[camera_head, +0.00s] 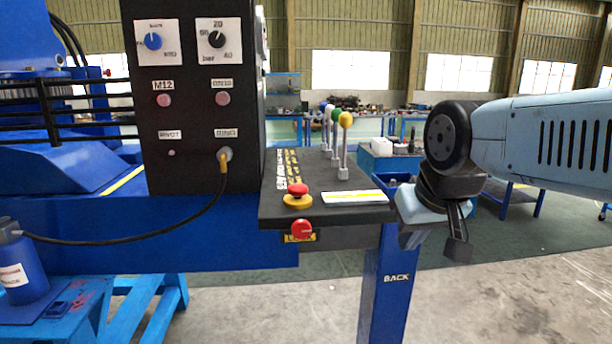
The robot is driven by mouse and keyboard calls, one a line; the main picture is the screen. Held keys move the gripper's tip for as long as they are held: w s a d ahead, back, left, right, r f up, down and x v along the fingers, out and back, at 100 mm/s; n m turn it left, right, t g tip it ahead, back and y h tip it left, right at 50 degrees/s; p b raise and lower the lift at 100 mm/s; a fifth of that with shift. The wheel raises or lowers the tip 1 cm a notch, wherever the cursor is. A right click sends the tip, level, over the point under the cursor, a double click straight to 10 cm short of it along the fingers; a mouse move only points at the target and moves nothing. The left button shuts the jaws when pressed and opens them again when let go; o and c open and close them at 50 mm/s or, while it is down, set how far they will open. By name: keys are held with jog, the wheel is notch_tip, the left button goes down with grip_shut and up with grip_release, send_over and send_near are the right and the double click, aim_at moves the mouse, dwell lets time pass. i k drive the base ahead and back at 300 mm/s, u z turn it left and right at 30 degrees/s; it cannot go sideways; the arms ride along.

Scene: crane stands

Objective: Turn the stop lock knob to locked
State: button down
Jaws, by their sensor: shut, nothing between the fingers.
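The stop lock knob (303,230) is a small red knob on the front edge of the black console (275,212). A yellow label reading LOCK sits behind and below it. A pale mark shows on the knob, but I cannot tell its setting. A red mushroom button on a yellow base (297,197) stands just above it on the console top. My gripper (411,237) is at the right, pointing down beside the console's right end. It is shut and empty, well apart from the knob. My dark wrist and pale blue hand partly hide its fingers.
Several levers with coloured balls (344,120) rise from the console behind the button. A control panel (195,105) with dials stands to the left, with a cable (200,212) hanging from it. A blue post marked BACK (392,300) stands below. Space in front of the knob looks clear.

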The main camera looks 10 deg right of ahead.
aim_at(301, 230)
jog(key=z, duration=0.15)
jog(key=k, duration=1.8)
jog(key=z, duration=0.4)
jog(key=i, duration=1)
jog(key=u, duration=0.05)
